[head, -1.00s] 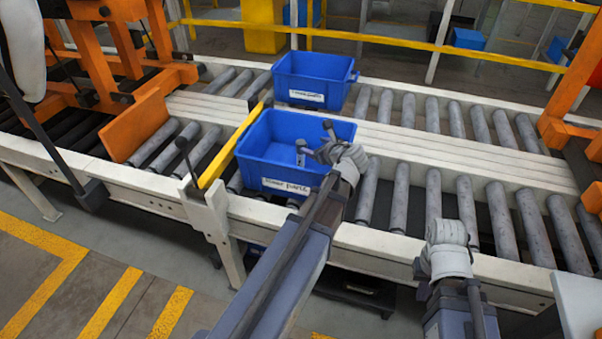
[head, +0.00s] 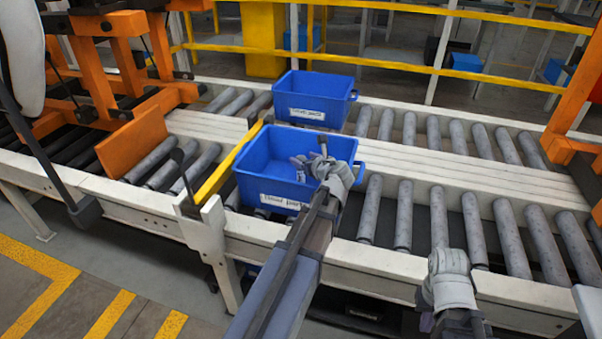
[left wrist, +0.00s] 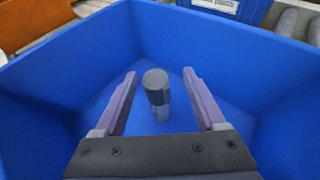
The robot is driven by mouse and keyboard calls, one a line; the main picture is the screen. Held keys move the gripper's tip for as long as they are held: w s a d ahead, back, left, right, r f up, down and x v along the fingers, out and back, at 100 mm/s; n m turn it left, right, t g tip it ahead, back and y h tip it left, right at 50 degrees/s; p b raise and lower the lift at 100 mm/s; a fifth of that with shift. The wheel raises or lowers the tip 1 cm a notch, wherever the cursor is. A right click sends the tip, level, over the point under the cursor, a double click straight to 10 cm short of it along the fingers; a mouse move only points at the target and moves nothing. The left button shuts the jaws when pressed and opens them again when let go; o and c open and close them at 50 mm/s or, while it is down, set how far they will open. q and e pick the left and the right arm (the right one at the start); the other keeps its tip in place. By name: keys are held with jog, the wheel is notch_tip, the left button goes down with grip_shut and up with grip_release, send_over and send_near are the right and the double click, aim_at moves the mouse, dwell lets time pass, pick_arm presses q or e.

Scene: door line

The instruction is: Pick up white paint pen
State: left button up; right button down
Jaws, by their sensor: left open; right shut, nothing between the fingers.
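The near blue bin (head: 262,150) stands on the roller conveyor with a white label on its front. My left gripper (head: 300,168) is open and reaches down into it. In the left wrist view, a small upright cylinder (left wrist: 157,92) with a dark grey cap and a paler body stands inside the bin, between and apart from the open fingers of my left gripper (left wrist: 159,76). It looks like a pen, but its lower part is partly hidden and I cannot read any marking. My right gripper (head: 448,262) is shut and empty over the conveyor's near edge.
A second blue bin (head: 308,88) stands behind the first. A yellow bar (head: 228,165) and an orange plate (head: 132,142) lie to the left. The rollers (head: 440,210) right of the bin are clear. The bin walls surround my left fingers.

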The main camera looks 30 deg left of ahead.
pick_arm(q)
jog(key=x, duration=0.2)
jog(key=b+x, duration=0.1)
jog(key=x, duration=0.1)
jog(key=shift+s+a+f, duration=0.1)
jog(key=shift+s+f, duration=0.1)
jog(key=shift+s, duration=0.05)
jog(key=shift+w+a+f+b, duration=0.1)
jog(key=shift+w+a+b, duration=0.1)
jog(key=shift+a+b, duration=0.2)
grip_shut()
